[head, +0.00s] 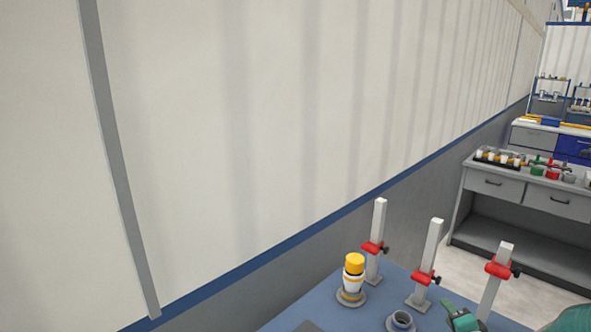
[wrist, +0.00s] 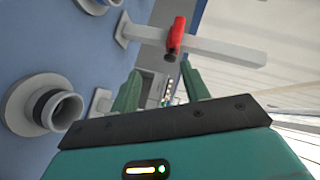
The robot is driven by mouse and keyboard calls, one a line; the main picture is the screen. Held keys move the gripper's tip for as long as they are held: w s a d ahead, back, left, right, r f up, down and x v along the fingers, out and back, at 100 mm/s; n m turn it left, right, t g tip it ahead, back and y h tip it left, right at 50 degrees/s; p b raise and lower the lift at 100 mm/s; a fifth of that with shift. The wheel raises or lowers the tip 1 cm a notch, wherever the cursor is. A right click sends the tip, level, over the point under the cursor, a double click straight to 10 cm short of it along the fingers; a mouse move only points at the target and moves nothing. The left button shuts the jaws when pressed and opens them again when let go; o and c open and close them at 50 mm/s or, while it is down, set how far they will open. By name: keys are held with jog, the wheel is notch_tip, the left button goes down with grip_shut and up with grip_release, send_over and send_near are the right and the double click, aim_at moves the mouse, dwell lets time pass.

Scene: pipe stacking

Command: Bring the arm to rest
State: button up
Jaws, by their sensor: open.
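My gripper (head: 463,318) shows in teal at the lower right of the head view, low beside the posts at the table's edge. In the wrist view its two green fingers stand apart with nothing between them (wrist: 163,88). The blue table (head: 300,312) carries a stack of white and yellow pipe pieces (head: 353,275), upright on a round base. A grey round socket (head: 401,320) with an open top stands nearer me. It appears that a socket (wrist: 62,110) also shows at left in the wrist view, apart from the fingers.
Three upright pale posts with red clamps (head: 373,247) (head: 424,278) (head: 498,269) stand on the table. One post (wrist: 220,48) crosses beyond the fingers in the wrist view. A pale wall (head: 250,120) runs along the left. A grey workbench (head: 520,190) with small parts stands at the back right.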

jog(key=s+a+r+n+g+h, duration=0.1)
jog(key=s+a+r+n+g, duration=0.25)
jog(key=a+r, duration=0.3)
jog(key=s+a+r+n+g+h, duration=0.1)
jog(key=s+a+r+n+g, duration=0.1)
jog(key=a+r+n, duration=0.4)
jog(key=s+a+r+n+g+y, duration=0.1)
jog(key=s+a+r+n+g, duration=0.1)
jog(key=s+a, duration=0.5)
jog(key=s+a+r+n+g+y, duration=0.2)
jog(key=s+a+n, duration=0.1)
jog(key=s+a, duration=0.5)
jog(key=s, duration=0.3)
jog(key=shift+r, duration=0.3)
jog(key=shift+w, duration=0.1)
jog(key=shift+c, duration=1.1)
